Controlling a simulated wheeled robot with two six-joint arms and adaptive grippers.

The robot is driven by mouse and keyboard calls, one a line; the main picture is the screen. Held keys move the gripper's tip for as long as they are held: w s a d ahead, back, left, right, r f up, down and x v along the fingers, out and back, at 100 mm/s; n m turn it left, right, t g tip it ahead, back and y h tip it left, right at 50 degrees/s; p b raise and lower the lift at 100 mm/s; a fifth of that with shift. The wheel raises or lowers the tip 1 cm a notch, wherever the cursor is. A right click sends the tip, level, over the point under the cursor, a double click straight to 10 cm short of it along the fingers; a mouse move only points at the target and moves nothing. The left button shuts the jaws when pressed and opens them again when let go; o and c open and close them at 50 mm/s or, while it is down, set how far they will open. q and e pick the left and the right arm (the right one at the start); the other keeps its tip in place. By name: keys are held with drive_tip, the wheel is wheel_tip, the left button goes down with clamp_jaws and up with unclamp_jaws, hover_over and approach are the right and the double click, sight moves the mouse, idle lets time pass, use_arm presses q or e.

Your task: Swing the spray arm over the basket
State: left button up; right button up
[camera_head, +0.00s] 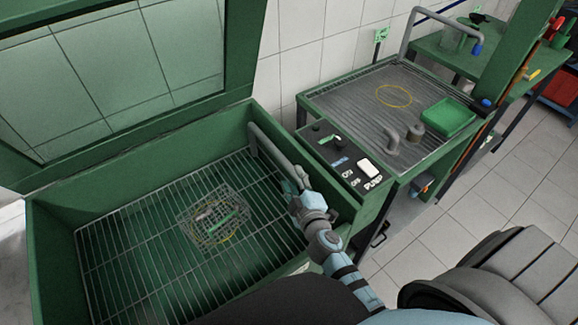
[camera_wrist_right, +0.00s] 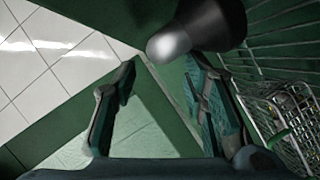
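The spray arm (camera_head: 270,148) is a grey bent pipe on the right inner wall of the green washer tub. Its free end reaches my right gripper (camera_head: 298,190). In the right wrist view, the pipe's rounded end (camera_wrist_right: 205,28) shows just past the tips of my right gripper (camera_wrist_right: 158,75). The fingers are spread apart, and I cannot tell whether they touch the pipe. The wire basket (camera_head: 192,222) sits on the tub's grate, left of the gripper; its edge also shows in the right wrist view (camera_wrist_right: 275,100). My left gripper is out of view.
The tub's raised lid (camera_head: 240,60) stands behind it. A panel with a pump switch (camera_head: 366,168) is to the right of the tub. Beyond it is a ribbed work surface (camera_head: 350,98) with a green tray (camera_head: 447,118). The left part of the grate (camera_head: 115,240) is clear.

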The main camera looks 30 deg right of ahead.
sight(289, 167)
drive_tip(key=x, duration=0.3)
drive_tip(key=b+x, duration=0.1)
drive_tip(key=x, duration=0.1)
drive_tip(key=shift+w+f, duration=0.3)
drive_tip(key=shift+w+d, duration=0.2)
drive_tip(key=shift+w, duration=0.3)
clamp_jaws()
